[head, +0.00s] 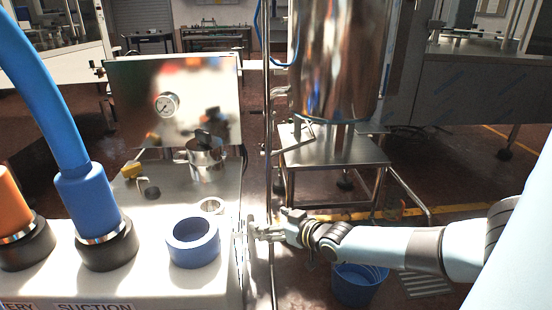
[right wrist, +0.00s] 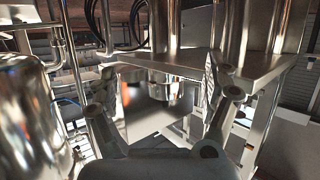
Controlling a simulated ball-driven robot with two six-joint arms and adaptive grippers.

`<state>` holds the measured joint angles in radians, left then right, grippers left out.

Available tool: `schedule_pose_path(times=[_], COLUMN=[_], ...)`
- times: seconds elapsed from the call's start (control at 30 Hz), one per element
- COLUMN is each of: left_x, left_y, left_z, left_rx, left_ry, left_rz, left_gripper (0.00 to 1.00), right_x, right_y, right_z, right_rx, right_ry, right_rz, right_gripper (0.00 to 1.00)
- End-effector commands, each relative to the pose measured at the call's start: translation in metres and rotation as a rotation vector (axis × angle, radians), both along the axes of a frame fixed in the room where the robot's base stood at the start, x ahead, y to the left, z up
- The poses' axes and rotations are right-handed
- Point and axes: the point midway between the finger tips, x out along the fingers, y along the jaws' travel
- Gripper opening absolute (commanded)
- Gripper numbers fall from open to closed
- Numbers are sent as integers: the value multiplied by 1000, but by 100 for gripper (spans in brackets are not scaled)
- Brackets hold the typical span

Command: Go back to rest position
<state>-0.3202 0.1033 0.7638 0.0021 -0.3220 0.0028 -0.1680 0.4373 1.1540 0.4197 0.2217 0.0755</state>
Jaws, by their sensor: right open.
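My right gripper (head: 252,229) is in the head view, at the end of my arm reaching in from the right. It is beside the right edge of the white machine top (head: 140,262), close to a thin vertical metal pipe (head: 269,165). I cannot tell whether it touches either. In the right wrist view the two fingers of the right gripper (right wrist: 165,98) are spread apart with nothing between them. My left gripper is in neither view.
A blue ring (head: 193,243) and a blue hose (head: 85,205) are on the machine top. A steel tank (head: 335,60) stands on a metal stand (head: 335,150) behind. A blue bucket (head: 358,287) is on the floor below my right arm. Floor right of the stand looks mostly clear.

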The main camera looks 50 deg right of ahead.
Motion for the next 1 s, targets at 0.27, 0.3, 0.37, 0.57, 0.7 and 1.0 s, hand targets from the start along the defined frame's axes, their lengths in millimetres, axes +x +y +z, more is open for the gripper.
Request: schedule_pose_path(times=[0.27, 0.3, 0.37, 0.57, 0.7, 1.0], left_x=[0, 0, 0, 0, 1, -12], left_y=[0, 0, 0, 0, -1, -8], left_z=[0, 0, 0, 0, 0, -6], left_rx=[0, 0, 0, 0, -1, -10], left_ry=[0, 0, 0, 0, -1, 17], left_rz=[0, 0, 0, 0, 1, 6], left_gripper=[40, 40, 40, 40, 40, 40], right_x=[0, 0, 0, 0, -10, -141], right_y=[0, 0, 0, 0, 9, 79], right_z=[-1, -1, -1, -1, -12, -154], right_rx=[0, 0, 0, 0, 19, 83], right_ry=[2, 2, 2, 1, 18, 383], right_rz=[0, 0, 0, 0, -6, -29], right_gripper=[84, 84, 84, 84, 84, 84])
